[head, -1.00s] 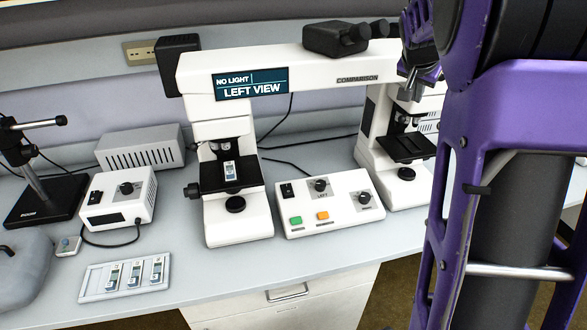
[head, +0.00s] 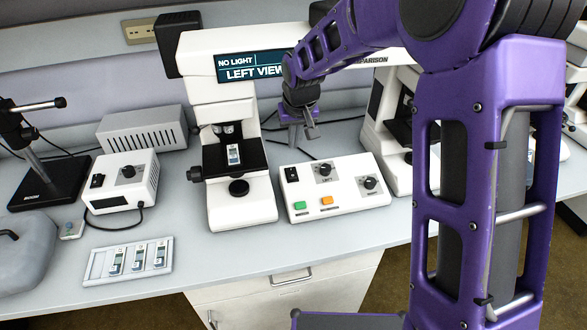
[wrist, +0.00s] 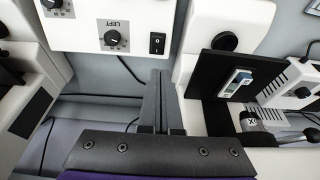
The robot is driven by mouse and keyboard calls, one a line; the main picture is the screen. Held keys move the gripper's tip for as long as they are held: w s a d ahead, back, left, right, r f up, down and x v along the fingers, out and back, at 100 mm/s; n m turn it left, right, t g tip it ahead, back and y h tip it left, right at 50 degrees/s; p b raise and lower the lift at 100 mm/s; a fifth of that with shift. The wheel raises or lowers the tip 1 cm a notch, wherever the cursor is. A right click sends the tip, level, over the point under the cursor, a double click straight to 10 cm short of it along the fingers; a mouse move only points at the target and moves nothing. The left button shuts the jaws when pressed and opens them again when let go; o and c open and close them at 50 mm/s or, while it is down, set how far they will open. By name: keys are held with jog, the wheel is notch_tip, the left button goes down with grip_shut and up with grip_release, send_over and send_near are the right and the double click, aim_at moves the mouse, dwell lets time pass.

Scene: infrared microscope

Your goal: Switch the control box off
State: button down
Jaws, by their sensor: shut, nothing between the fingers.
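The white control box (head: 345,205) stands on the bench between the two microscope stands. It has a green button, an orange button, two dark knobs and a black rocker switch (head: 291,174) at its back left corner. The switch also shows in the wrist view (wrist: 157,43); which side is pressed is too small to tell. My gripper (head: 311,136) is shut and empty, behind the control box's back edge in the head view. In the wrist view its fingers (wrist: 159,75) point toward the switch, with a gap seen between.
The left microscope (head: 240,205) stands just left of the control box, with a slide on its dark stage. The bridge of the microscope (head: 198,52) is close to my arm. A smaller white box (head: 123,195) and a slide tray (head: 100,265) are further left.

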aim_at(290, 175)
jog(key=x, duration=1.3)
jog(key=shift+s+d+f+b, duration=0.1)
jog(key=shift+s+f+b, duration=0.15)
jog(key=shift+f, duration=0.25)
jog(key=f+b, duration=0.1)
jog(key=b, duration=0.2)
jog(key=shift+f+t, duration=0.2)
jog(key=shift+t, duration=0.2)
jog(key=shift+r+b, duration=0.1)
jog(key=shift+b, duration=0.35)
jog(key=shift+s+r+p, duration=0.1)
jog(key=shift+r+p, duration=0.15)
jog(key=shift+p, duration=0.05)
